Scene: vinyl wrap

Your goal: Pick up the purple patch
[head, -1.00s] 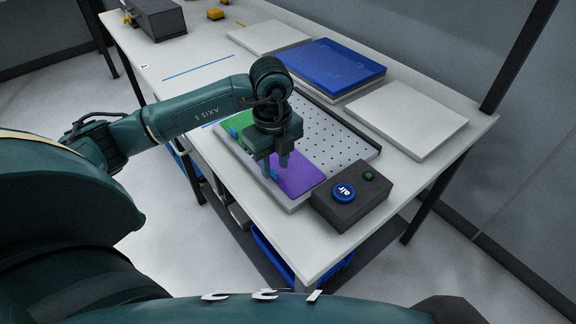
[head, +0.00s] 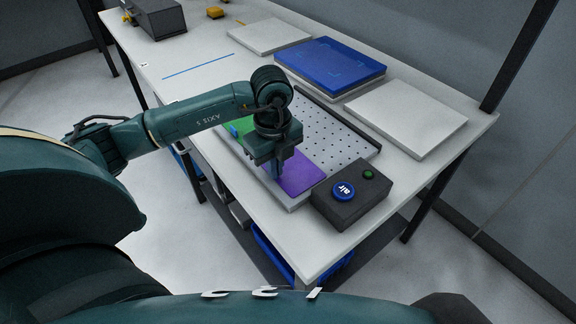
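The purple patch (head: 302,178) lies flat on the near end of the perforated plate (head: 330,129), beside a green patch (head: 243,122). My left gripper (head: 277,173) points down at the left part of the purple patch, and its hand hides some of both patches. Its fingers overlap in this view, so I cannot tell whether they are apart or closed, or whether they touch the patch. A small blue piece (head: 234,130) shows at the green patch's left side. My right gripper is not in view.
A dark control box (head: 352,198) with a blue "air" button (head: 343,191) and a green button stands close to the right of the purple patch. A blue panel (head: 330,66) and white panels (head: 407,119) lie farther back.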

